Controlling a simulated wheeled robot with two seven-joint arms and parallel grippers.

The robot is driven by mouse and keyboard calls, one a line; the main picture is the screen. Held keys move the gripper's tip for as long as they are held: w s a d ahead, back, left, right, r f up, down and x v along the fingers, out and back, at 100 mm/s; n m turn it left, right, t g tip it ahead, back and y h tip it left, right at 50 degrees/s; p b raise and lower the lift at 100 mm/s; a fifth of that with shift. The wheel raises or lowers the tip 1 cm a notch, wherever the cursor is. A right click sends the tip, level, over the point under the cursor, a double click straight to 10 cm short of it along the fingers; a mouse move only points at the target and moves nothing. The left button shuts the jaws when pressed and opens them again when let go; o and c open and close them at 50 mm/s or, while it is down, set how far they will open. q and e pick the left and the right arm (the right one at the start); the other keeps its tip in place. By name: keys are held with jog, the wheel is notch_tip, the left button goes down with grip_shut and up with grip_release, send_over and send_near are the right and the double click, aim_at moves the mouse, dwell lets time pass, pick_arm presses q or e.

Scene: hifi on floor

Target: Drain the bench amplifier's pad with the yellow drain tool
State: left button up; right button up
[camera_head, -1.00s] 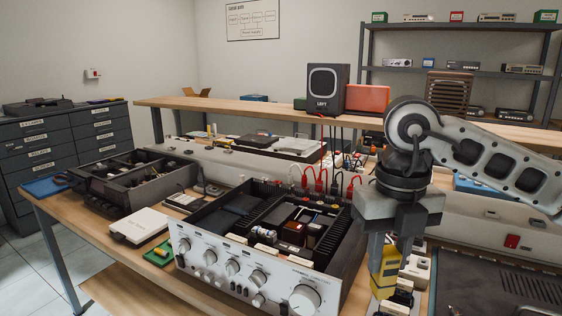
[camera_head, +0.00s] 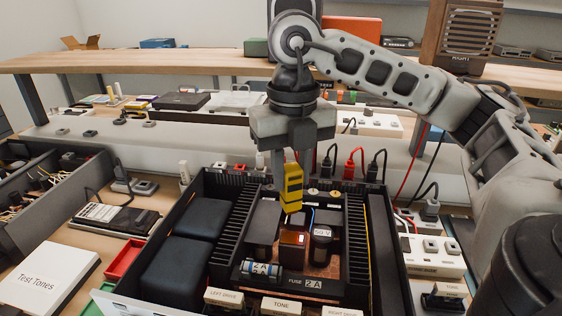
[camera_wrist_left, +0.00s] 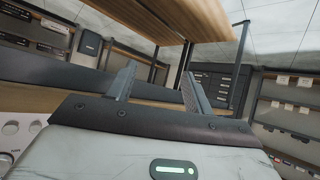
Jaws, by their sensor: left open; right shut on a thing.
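The bench amplifier (camera_head: 187,218) stands open-topped on the bench in the head view, with black blocks, a red-brown part, a fuse marked 2 A and a round 50 V part inside. The yellow drain tool (camera_head: 292,186) is in my right gripper (camera_head: 291,166), which is shut on it. The tool points down over the amplifier's inside, just above or at the red-brown part (camera_head: 292,251); I cannot tell whether its tip touches. The pad is not clearly distinguishable. My left gripper (camera_wrist_left: 155,88) is open and empty in the left wrist view, facing shelves and cabinets; it is out of the head view.
A power strip (camera_head: 432,256) with plugs lies right of the amplifier, and red and black cables (camera_head: 350,163) rise behind it. A white Test Tones box (camera_head: 48,278), a red tray (camera_head: 125,260) and another open chassis (camera_head: 60,195) sit at left. A raised shelf (camera_head: 100,62) runs behind.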

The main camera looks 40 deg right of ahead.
aim_at(291, 203)
jog(key=shift+f+b, duration=2.25)
jog(key=shift+f, duration=0.8)
jog(key=shift+f, duration=0.15)
dwell(4.4)
